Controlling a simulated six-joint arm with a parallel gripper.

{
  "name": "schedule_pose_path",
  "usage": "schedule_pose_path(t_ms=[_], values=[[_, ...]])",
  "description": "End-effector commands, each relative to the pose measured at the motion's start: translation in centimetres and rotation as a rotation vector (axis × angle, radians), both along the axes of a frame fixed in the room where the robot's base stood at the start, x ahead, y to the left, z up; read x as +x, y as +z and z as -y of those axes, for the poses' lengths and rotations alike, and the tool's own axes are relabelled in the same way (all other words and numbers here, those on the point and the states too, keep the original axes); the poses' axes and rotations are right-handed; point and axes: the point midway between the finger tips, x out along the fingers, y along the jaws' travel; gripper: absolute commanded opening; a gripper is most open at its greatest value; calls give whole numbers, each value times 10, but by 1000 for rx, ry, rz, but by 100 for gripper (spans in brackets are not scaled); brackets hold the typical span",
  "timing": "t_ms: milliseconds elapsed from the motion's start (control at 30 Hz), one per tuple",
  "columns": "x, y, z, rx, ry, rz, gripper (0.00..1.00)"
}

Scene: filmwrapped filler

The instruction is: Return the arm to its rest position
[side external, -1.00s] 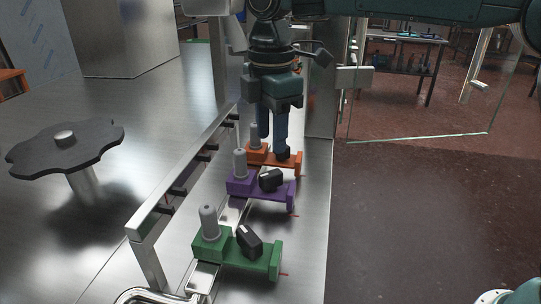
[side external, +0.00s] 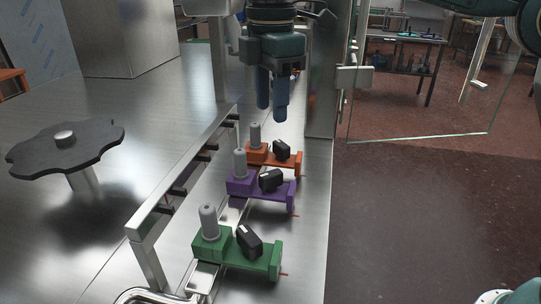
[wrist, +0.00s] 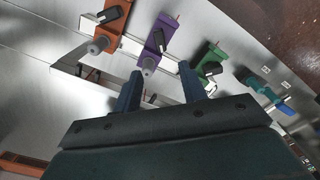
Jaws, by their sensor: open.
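My gripper (side external: 272,112) is open and empty in the side view. Its blue fingers point down and hang above and behind the orange carrier (side external: 258,153), apart from it. In the wrist view my gripper (wrist: 160,78) shows two spread fingers with nothing held between them. The orange carrier holds a grey bottle-like piece and a black block (side external: 281,150). The purple carrier (side external: 240,187) and the green carrier (side external: 213,246) stand nearer the camera, each with a grey piece and a tilted black block. All three also show in the wrist view.
A metal rail (side external: 180,183) with black pegs runs left of the carriers. A dark star wheel (side external: 66,147) stands on the steel table at left. A glass panel (side external: 430,100) rises at right. A teal carrier (wrist: 262,90) shows in the wrist view.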

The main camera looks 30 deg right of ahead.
Motion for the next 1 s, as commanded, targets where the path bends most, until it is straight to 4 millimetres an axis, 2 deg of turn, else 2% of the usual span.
schedule_pose_path(t_ms=[267, 467, 700, 1000], values=[[-8, 8, 17, 12, -70, 22, 42], [-25, 18, 49, 36, -216, 63, 42], [-59, 25, 95, 77, -438, 124, 42], [-109, 19, 144, 138, -714, 198, 42]])
